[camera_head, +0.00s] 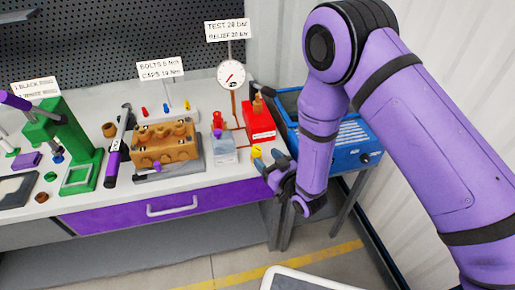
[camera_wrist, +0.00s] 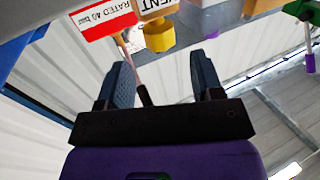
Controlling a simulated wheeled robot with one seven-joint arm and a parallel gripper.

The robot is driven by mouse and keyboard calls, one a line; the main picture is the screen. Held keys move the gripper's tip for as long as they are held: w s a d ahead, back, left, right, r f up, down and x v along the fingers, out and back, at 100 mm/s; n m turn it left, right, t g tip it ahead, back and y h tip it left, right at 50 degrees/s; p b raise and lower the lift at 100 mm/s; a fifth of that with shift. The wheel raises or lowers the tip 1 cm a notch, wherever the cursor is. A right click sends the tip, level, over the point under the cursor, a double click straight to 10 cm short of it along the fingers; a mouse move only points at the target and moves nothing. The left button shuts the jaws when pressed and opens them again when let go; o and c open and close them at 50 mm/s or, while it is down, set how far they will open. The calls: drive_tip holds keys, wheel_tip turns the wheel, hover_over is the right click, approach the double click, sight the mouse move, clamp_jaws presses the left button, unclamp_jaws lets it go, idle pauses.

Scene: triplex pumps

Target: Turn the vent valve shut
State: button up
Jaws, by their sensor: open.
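The vent valve's yellow faceted knob (camera_head: 256,152) is at the bench's front edge, by the grey-blue block (camera_head: 223,149). In the wrist view, the yellow knob (camera_wrist: 159,35) lies just beyond my fingertips, below a tan part marked VENT (camera_wrist: 153,6). My gripper (camera_head: 270,164) is close to the knob, on its right side in the head view. In the wrist view my gripper (camera_wrist: 160,68) has its two dark fingers well apart, with the knob ahead of the gap, not between them. I cannot tell the knob's turn position.
A red box (camera_head: 259,121), also in the wrist view (camera_wrist: 104,18), stands behind the knob. A thin rod with a black end (camera_wrist: 143,94) appears between my fingers; its depth is unclear. A pressure gauge (camera_head: 231,76) stands behind.

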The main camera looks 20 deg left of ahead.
sight(259, 152)
drive_tip(key=shift+x, duration=3)
drive_tip(key=shift+s, duration=0.1)
drive_tip(key=c, duration=0.9)
